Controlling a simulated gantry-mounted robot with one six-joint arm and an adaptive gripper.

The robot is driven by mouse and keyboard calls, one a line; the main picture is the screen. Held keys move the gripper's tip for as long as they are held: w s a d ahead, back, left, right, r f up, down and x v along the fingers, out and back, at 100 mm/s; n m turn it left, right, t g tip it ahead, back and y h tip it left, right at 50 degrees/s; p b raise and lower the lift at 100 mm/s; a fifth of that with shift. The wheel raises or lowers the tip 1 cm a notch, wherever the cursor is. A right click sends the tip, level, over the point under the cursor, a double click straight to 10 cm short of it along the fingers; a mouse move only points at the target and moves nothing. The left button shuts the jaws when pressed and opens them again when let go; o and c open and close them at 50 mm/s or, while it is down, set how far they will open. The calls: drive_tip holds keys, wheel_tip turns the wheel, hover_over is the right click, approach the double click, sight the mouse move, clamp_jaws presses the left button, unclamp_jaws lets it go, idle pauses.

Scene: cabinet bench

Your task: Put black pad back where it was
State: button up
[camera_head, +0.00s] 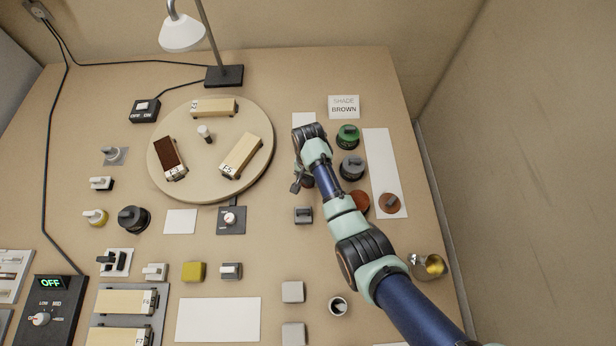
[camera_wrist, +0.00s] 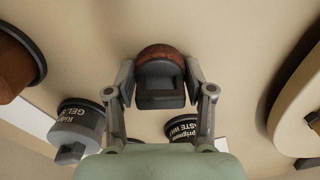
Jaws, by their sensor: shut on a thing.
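My gripper (camera_wrist: 160,92) is shut on a dark grey-black piece (camera_wrist: 160,98) with a raised block. A reddish-brown rounded surface (camera_wrist: 160,52) shows right behind it; I cannot tell if it is part of the held piece. I cannot tell for certain that the held piece is the black pad. In the head view, my gripper (camera_head: 302,182) is right of the round turntable and left of the grey-topped pot. The arm hides much of the grip there.
A green-topped pot (camera_head: 347,136) and a grey-topped pot (camera_head: 351,167) stand close to the right of my gripper. A white strip (camera_head: 383,160) lies beyond them. The round turntable (camera_head: 205,185) carries cream blocks and a brown one. A small dark-topped block (camera_head: 303,214) stands nearby.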

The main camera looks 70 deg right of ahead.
drive_tip(key=shift+f, duration=0.1)
drive_tip(key=o, duration=1.1)
wheel_tip(320, 180, up, 12)
drive_tip(key=p, duration=0.4)
drive_tip(key=shift+r, duration=0.2)
